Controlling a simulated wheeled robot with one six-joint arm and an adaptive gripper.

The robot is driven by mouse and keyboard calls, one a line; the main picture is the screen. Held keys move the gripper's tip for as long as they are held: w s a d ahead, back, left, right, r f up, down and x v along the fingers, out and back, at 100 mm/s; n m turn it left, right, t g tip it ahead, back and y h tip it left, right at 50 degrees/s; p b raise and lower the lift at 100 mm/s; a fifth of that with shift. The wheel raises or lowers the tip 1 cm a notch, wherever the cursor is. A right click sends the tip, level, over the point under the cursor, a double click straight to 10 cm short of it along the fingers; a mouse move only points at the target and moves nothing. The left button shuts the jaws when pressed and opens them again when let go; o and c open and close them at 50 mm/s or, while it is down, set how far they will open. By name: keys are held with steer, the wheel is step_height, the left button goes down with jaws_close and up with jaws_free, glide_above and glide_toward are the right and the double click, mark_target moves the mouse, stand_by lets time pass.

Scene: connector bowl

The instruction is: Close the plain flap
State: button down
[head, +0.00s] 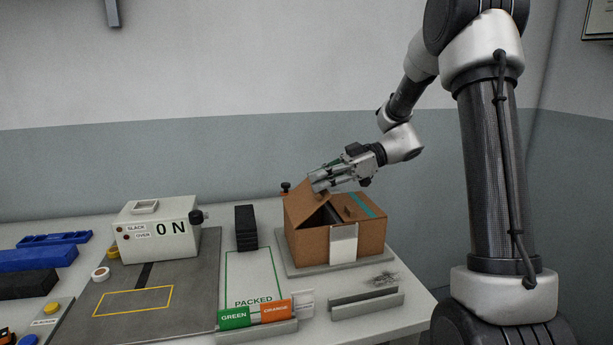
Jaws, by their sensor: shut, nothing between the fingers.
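A brown cardboard box (308,250) stands on a grey base plate on the right part of the table. Its plain flap (303,206), on the left, stands tilted up, with a dark gap under its right edge. The other flap, with a teal stripe (366,205), lies nearly flat on the right side of the box top. My gripper (315,184) is shut and empty, with its fingertips at the upper edge of the plain flap. I cannot tell whether they touch it. The box's inside is mostly hidden.
A white card (343,245) is on the box front. Left of the box are a black block stack (245,227), a green "PACKED" outline and a white ON device (158,240). A grey bar holder (366,303) and GREEN and ORANGE labels (255,314) are in front.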

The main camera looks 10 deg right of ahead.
mark_target(316, 202)
steer(key=shift+d+f, duration=0.65)
steer(key=shift+d, duration=0.2)
steer(key=shift+d+f, duration=1.25)
steer(key=shift+f, duration=0.3)
steer(key=shift+d+f, duration=0.3)
steer(key=shift+f, duration=0.2)
steer(key=shift+a+f, duration=0.1)
steer(key=shift+a, duration=0.05)
